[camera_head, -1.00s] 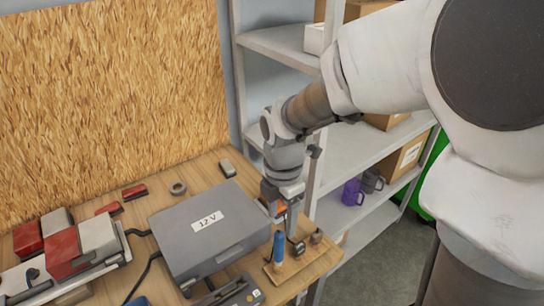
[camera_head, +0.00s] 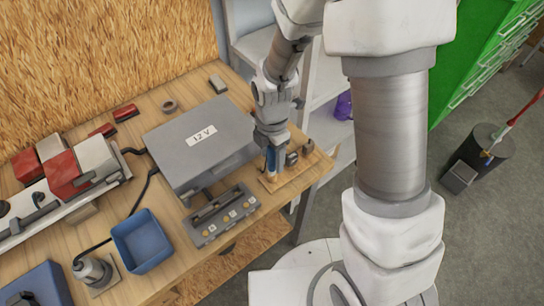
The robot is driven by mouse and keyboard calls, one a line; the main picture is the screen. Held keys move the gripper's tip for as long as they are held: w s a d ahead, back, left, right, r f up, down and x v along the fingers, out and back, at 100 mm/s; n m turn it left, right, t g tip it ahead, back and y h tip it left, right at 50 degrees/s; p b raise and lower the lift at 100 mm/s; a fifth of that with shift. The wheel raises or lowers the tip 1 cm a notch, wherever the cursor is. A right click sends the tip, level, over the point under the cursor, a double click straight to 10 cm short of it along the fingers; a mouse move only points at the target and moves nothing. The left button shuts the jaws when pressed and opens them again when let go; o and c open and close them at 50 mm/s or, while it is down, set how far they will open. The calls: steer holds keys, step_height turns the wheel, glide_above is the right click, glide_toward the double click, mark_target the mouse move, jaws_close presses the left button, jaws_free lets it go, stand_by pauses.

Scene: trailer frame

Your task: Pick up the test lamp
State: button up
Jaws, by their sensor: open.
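A small wooden holder (camera_head: 291,179) stands near the right front edge of the workbench. A blue-handled tool (camera_head: 271,158), possibly the test lamp, stands upright in it. Darker, knobbed tools (camera_head: 292,159) stand to its right. My gripper (camera_head: 275,168) points down at the holder, right at the blue handle. It is open, and its jaws hide part of the handle. I cannot tell whether the handle is between the fingers or just beside them.
A grey box marked 12 V (camera_head: 200,140) stands close left of the holder. A grey panel with a slot (camera_head: 221,214) lies in front of it. A blue bin (camera_head: 142,241) is further left. Shelving (camera_head: 325,105) rises behind, and a green cabinet (camera_head: 475,55) stands to the right.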

steer(key=shift+f, duration=0.25)
steer(key=shift+c, duration=0.3)
steer(key=c, duration=0.9)
steer(key=shift+o, duration=0.2)
